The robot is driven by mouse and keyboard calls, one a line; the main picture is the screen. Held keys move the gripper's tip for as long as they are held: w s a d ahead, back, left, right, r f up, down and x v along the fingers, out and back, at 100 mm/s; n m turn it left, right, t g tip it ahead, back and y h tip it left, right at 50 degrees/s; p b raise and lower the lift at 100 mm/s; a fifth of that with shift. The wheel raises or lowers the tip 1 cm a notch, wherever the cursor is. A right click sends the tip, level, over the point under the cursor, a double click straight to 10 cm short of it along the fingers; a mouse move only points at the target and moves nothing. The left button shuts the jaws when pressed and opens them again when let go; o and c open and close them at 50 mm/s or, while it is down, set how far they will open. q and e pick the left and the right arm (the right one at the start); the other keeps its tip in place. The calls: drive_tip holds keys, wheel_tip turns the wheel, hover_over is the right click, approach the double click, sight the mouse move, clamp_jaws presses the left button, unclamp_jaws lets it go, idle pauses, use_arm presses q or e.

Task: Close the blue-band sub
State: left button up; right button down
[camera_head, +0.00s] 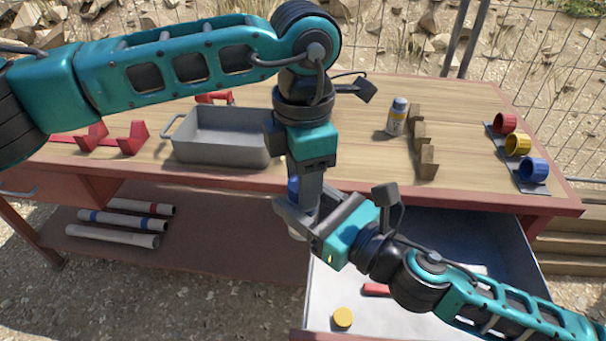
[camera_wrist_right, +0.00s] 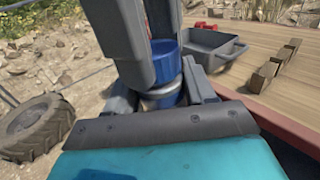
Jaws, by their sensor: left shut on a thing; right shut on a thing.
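A blue cap-like piece (camera_wrist_right: 166,66) shows in the right wrist view, with the dark fingers of my left gripper (camera_wrist_right: 145,60) shut on it from above. Directly under it is a pale cylinder with a blue band, the blue-band sub (camera_wrist_right: 165,98). My right gripper (camera_wrist_right: 166,88) is shut on the sub from the near side. Cap and sub are roughly in line; whether the cap is fully seated I cannot tell. In the head view, my left gripper (camera_head: 302,198) points down and meets my right gripper (camera_head: 300,222) at the table's front edge; the sub is mostly hidden.
A grey tray (camera_head: 222,155) and red holders (camera_head: 125,143) stand on the left of the table. A small bottle (camera_head: 397,117), wooden blocks (camera_head: 427,160) and a rack with red, yellow and blue cups (camera_head: 532,171) stand right. An open drawer (camera_head: 325,290) juts below; banded tubes (camera_head: 118,222) lie underneath.

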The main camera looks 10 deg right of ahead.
use_arm(q)
drive_tip(key=o, duration=1.2)
drive_tip(key=shift+o, duration=0.2)
wheel_tip(320, 180, up, 12)
